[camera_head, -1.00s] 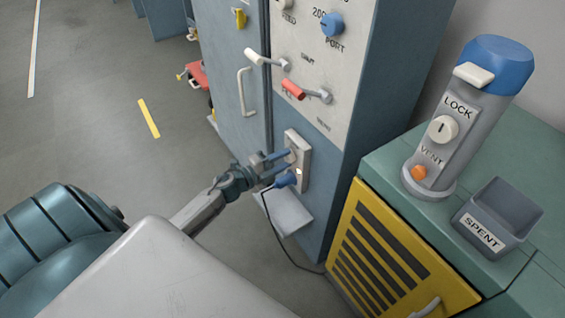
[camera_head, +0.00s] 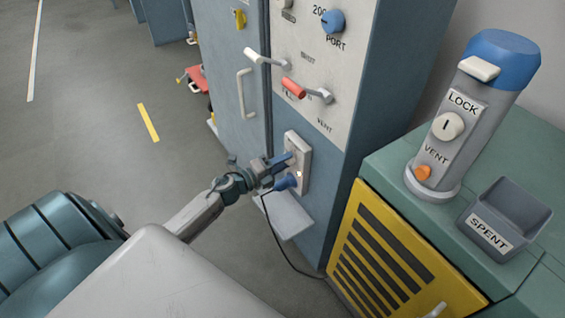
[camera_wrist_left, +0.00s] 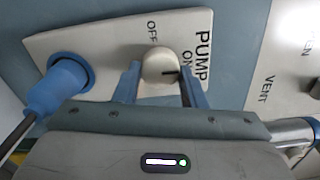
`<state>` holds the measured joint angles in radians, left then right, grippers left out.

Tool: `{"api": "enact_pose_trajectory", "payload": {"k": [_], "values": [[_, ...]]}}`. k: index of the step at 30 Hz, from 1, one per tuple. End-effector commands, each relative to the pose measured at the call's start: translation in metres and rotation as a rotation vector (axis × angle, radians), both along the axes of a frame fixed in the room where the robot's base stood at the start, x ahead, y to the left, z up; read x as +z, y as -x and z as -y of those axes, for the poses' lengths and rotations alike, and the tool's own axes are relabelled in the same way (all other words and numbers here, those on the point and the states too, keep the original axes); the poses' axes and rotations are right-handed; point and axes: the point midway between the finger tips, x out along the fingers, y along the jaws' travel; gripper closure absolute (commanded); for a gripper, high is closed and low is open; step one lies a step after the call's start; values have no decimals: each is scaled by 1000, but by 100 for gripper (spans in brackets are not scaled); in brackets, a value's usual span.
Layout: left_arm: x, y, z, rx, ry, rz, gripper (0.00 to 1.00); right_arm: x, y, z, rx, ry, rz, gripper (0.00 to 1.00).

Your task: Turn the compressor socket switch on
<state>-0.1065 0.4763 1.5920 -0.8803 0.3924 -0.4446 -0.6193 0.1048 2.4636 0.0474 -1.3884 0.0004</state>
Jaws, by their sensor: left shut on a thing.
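The socket plate (camera_head: 304,152) is a pale panel on the front of the blue-grey cabinet. In the left wrist view the plate (camera_wrist_left: 90,40) carries the words PUMP, OFF and ON. Its round white switch knob (camera_wrist_left: 158,66) sits between the two blue fingers of my left gripper (camera_head: 287,162), which is shut on it. A dark line on the knob points right, towards the ON word. A blue plug (camera_head: 287,182) with a black cable sits in the plate beside the knob and also shows in the left wrist view (camera_wrist_left: 62,88). My right gripper is not in view.
White (camera_head: 262,57) and red (camera_head: 294,88) handles stick out above the plate. A pale shelf (camera_head: 285,215) juts out below it. The yellow grille (camera_head: 380,250), a grey-blue cylinder (camera_head: 470,110) and the SPENT bin (camera_head: 505,215) stand right. Floor is clear left.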

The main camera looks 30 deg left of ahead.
Motion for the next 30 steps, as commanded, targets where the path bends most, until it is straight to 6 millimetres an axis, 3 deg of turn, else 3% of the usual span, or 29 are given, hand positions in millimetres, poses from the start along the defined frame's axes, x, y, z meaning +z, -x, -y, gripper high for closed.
{"api": "enact_pose_trajectory", "payload": {"k": [4, 5, 7, 8, 19, 30], "values": [[-2, 1, 0, 0, -2, -3, 85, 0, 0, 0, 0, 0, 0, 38], [-2, 1, 0, 0, -2, -3, 57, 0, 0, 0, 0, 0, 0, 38], [-1, 1, 0, -1, -1, -2, 43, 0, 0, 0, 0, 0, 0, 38], [-1, 1, 0, -1, -1, -2, 41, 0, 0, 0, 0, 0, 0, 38], [-2, 5, -2, 0, 1, -1, 41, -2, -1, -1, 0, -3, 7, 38], [-4, 55, -22, -2, -1, -5, 41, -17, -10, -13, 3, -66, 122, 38]]}}
